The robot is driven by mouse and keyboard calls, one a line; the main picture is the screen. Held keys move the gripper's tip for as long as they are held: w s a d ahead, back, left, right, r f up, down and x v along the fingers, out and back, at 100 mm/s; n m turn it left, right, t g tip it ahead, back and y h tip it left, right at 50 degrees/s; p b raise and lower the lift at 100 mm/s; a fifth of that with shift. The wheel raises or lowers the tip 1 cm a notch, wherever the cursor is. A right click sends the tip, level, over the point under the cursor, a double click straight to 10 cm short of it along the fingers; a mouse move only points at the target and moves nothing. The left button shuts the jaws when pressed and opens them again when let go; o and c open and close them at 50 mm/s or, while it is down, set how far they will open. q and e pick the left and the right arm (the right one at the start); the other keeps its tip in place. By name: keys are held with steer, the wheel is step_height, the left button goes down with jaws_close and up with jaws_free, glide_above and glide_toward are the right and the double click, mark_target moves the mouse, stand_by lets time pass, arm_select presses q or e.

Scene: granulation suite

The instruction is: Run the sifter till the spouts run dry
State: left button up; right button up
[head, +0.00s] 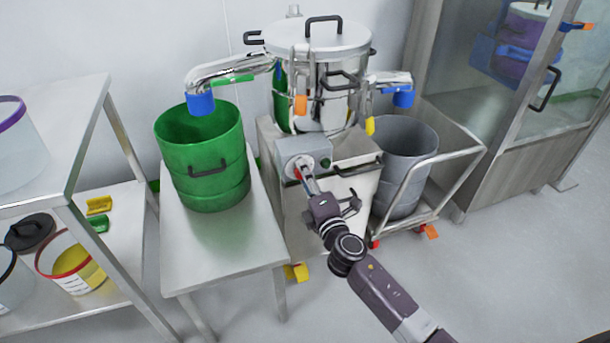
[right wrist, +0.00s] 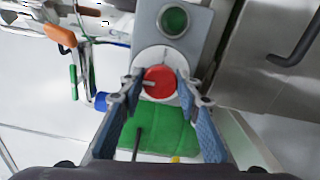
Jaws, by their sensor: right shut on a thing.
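The steel sifter (head: 331,103) stands on a cabinet by the wall with its lid on. Its left spout (head: 218,72) has a blue end above the open green drum (head: 205,165). Its right spout (head: 390,79), also blue-ended, points toward the grey bin (head: 400,160). I see no stream at either spout. The control box (head: 303,146) carries a green button (right wrist: 173,21) and a red knob (right wrist: 159,81). My right gripper (head: 305,179) is shut on the red knob, with one finger on each side in the right wrist view. My left gripper is out of view.
The green drum stands on a steel table (head: 225,240). The grey bin sits on a wheeled cart (head: 440,180). A shelf rack (head: 60,130) with tubs is at left, and a glass-doored cabinet (head: 500,165) at right. The front floor is clear around my arm.

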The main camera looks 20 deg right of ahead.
steer(key=o, duration=1.2)
steer(key=shift+a, duration=0.1)
steer(key=shift+c, duration=0.2)
steer(key=shift+s, duration=0.1)
steer(key=s, duration=1.1)
steer(key=shift+s+d, duration=0.25)
steer(key=shift+s, duration=0.15)
